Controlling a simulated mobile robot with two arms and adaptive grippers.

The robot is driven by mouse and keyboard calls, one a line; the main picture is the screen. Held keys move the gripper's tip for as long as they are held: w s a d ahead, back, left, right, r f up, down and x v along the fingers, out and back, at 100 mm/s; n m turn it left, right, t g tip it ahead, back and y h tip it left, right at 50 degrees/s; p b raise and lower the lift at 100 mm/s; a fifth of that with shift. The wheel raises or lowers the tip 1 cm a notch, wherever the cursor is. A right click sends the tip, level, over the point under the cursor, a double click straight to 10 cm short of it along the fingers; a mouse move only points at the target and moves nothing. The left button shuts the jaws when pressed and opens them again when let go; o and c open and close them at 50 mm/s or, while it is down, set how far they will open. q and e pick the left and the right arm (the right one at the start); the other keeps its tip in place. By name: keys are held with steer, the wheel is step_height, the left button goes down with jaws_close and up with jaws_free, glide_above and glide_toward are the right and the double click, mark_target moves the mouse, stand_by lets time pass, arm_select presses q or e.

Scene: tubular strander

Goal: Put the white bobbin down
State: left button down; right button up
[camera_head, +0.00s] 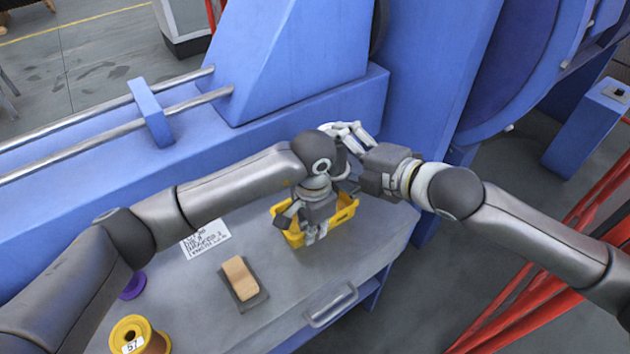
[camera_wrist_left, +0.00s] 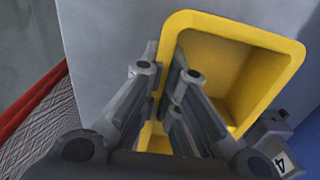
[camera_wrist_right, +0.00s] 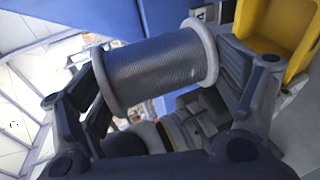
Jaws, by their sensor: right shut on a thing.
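The white bobbin (camera_wrist_right: 155,70), with pale flanges and dark grey wire, lies between the fingers of my right gripper (camera_wrist_right: 168,78), which is shut on it at both flanges. In the head view my right gripper (camera_head: 372,170) is just right of my left wrist, and the bobbin is mostly hidden there. My left gripper (camera_head: 300,222) is lower, at the yellow bin (camera_head: 346,212). In the left wrist view my left gripper (camera_wrist_left: 168,65) has its fingers apart, one on each side of the bin's wall (camera_wrist_left: 190,20); contact is unclear.
The grey table (camera_head: 340,270) also holds a tan block on a dark pad (camera_head: 240,280), a label sheet (camera_head: 206,238), a bobbin marked 57 (camera_head: 140,335) and a purple item (camera_head: 133,286). The blue machine (camera_head: 290,60) stands behind. Red bars (camera_head: 540,290) are at right.

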steer(key=shift+d+f, duration=0.2)
steer(key=shift+d, duration=0.2)
steer(key=s+d+f+m+t+h, duration=0.15)
steer(key=s+d+f, duration=0.25)
steer(key=s+d, duration=0.45)
steer(key=f, duration=0.3)
steer(key=s+a+f, duration=0.1)
steer(key=f, duration=0.2)
steer(key=s+a+f, duration=0.1)
steer(key=f, duration=0.2)
steer(key=shift+f, duration=0.2)
steer(key=o, duration=1.3)
steer(key=shift+f, duration=0.25)
steer(key=shift+o, duration=1.2)
steer(key=shift+r, duration=0.2)
